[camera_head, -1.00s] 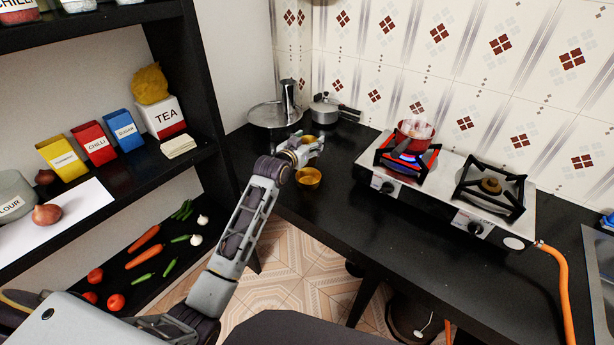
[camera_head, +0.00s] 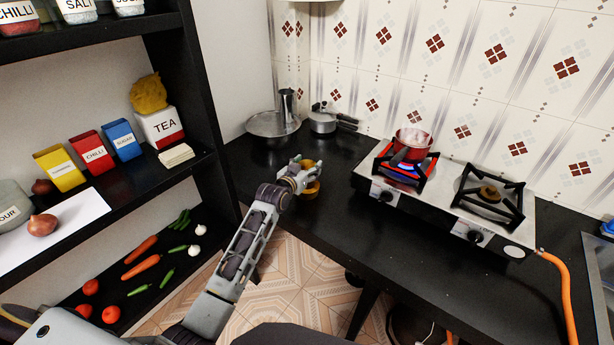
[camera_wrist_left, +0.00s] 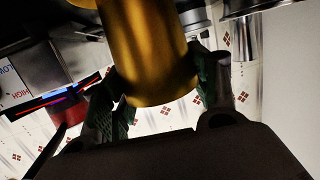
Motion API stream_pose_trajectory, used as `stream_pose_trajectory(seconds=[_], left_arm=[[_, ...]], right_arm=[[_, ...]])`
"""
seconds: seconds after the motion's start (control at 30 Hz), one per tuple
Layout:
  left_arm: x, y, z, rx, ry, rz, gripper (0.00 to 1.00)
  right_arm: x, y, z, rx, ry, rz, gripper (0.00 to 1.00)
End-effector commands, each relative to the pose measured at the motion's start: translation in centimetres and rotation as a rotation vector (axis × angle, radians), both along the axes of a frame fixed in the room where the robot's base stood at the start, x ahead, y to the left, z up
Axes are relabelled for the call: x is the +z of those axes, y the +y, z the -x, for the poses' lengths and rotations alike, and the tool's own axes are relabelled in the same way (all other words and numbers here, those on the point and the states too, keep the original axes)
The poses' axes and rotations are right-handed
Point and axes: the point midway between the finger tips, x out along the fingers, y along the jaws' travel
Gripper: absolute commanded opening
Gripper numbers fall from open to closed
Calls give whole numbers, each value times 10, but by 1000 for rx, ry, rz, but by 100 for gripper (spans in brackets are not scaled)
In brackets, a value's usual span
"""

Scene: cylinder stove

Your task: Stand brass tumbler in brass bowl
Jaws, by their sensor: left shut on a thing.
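My left gripper (camera_head: 304,172) is shut on the brass tumbler (camera_head: 308,164), whose top shows just beyond the fingers. In the left wrist view the tumbler (camera_wrist_left: 147,50) is large and golden between the two dark green finger pads. The brass bowl (camera_head: 312,188) is on the black counter, partly hidden behind the gripper. In the head view the tumbler appears just above the bowl; I cannot tell whether they touch. My right gripper is not in view.
A steel plate (camera_head: 262,124) with a steel tumbler (camera_head: 288,104) and a lidded pan (camera_head: 322,120) stand at the back left. The stove (camera_head: 440,195) has a red pot (camera_head: 411,142) over a lit burner. The counter front right of the bowl is clear.

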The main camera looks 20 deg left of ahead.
Motion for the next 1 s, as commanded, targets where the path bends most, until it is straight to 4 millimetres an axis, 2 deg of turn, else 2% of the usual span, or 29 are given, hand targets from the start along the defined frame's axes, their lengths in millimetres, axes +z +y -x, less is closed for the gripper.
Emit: stream_pose_trajectory(seconds=[0.3, 0.7, 1.0], left_arm=[[-1, 0, 0, 0, 0, 0, 31], [-35, 0, 0, 0, 1, -1, 31], [-37, 0, 0, 0, -1, -1, 31]], right_arm=[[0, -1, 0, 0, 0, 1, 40], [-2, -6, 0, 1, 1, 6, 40], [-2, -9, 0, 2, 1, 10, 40]])
